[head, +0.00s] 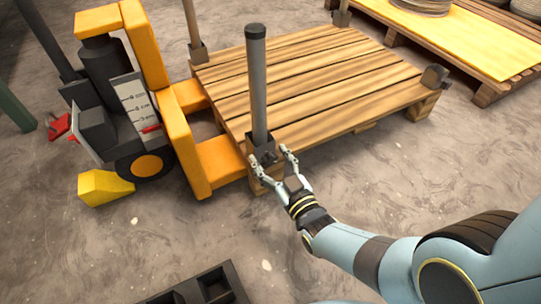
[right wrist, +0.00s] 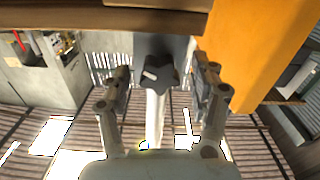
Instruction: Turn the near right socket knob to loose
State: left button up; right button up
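A wooden pallet (head: 310,80) lies tilted across the head view. A dark socket (head: 262,152) at its near corner holds an upright grey post (head: 258,85) with a black cap. In the right wrist view, a dark star-shaped knob (right wrist: 157,78) with a white mark sits on the socket (right wrist: 150,47). My right gripper (head: 271,158) is at that socket. In the wrist view its open fingers (right wrist: 163,82) stand on both sides of the knob, with gaps showing. Which way the knob is set, I cannot tell. My left gripper is not in view.
A yellow pallet truck (head: 190,150) stands against the pallet's left side. An empty-looking socket (head: 435,77) is at the right corner; posts stand in the far sockets. Another pallet (head: 455,35) lies at top right. A dark crate (head: 205,287) is at the bottom.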

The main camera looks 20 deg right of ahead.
jog(key=c, duration=1.2)
jog(key=shift+n, duration=1.4)
jog(key=o, duration=1.2)
jog(key=shift+a, duration=0.1)
notch_tip(320, 180, up, 10)
jog(key=shift+f, duration=0.1)
